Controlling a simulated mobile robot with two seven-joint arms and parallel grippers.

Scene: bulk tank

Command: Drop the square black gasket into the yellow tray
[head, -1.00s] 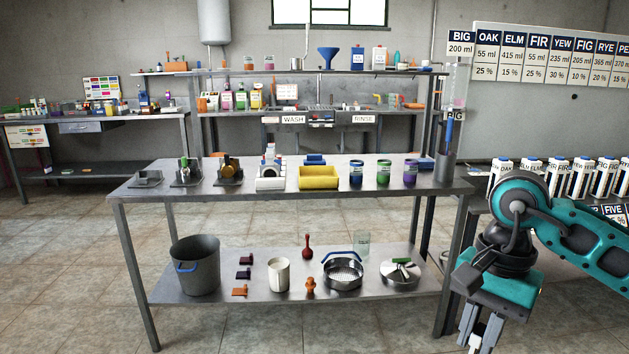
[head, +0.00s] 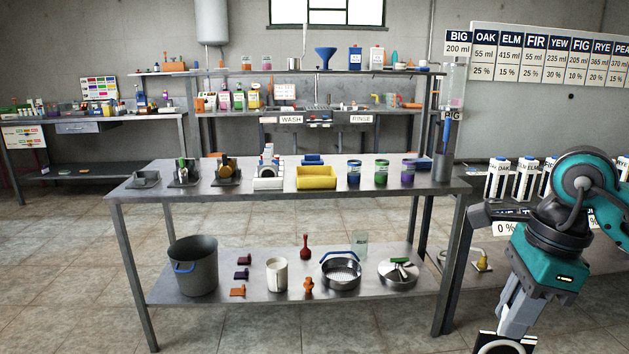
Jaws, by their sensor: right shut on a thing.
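The yellow tray (head: 317,183) sits on the top of the steel table, right of its middle, and looks empty. My right gripper (head: 504,338) is at the bottom right, in front of the table's right end and well apart from the tray. It is shut on a black-edged piece that looks like the square black gasket (head: 481,346). The bottom edge of the picture cuts the piece off, so its full outline is hidden. My left gripper is not in view.
A white holder (head: 269,177) stands left of the tray, and blue (head: 354,173), green (head: 381,173) and purple (head: 408,173) jars stand right of it. A tall cylinder (head: 447,135) rises at the table's right end. A bucket (head: 193,266) stands on the lower shelf.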

